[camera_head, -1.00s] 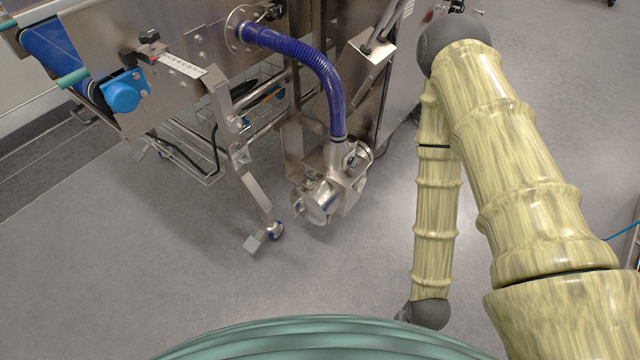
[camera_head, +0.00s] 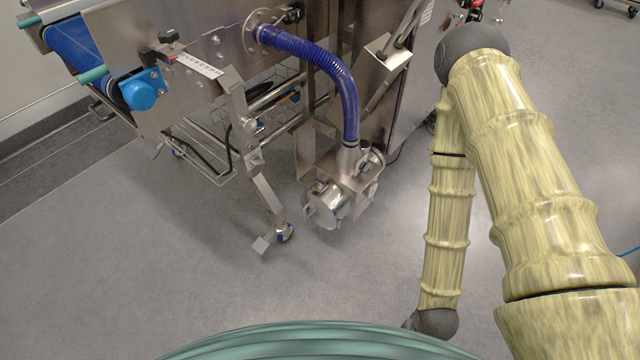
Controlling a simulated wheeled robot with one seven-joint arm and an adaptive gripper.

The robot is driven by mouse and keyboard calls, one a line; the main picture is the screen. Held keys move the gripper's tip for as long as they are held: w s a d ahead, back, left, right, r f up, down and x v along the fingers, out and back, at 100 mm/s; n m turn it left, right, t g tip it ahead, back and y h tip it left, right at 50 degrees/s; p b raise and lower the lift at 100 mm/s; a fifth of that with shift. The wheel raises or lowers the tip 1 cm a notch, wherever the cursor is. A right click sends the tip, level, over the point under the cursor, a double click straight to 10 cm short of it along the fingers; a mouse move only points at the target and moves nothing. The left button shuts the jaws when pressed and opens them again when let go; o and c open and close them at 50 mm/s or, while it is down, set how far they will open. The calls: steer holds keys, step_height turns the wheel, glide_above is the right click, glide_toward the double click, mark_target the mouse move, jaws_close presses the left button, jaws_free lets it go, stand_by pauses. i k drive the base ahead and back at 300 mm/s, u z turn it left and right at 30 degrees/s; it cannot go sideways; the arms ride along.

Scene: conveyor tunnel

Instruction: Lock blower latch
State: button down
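The blower (camera_head: 330,203) is a shiny metal cylinder on a metal bracket, low at the centre of the view. A blue ribbed hose (camera_head: 345,92) runs from its top up to a round port on the conveyor's side panel. A latch cannot be made out on the blower at this size. My arm comes down on the right, well apart from the blower. My gripper is not visible; the forearm runs down to a dark joint at the lower edge, and what lies beyond it is hidden.
The steel conveyor frame (camera_head: 205,85) with a blue motor cap (camera_head: 139,95) fills the upper left. A slanted leg with a foot (camera_head: 284,232) stands left of the blower. The grey floor (camera_head: 130,270) in front is clear.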

mark_target(321, 183)
steer(key=u, duration=0.6)
steer(key=i, duration=0.55)
steer(key=u, duration=0.3)
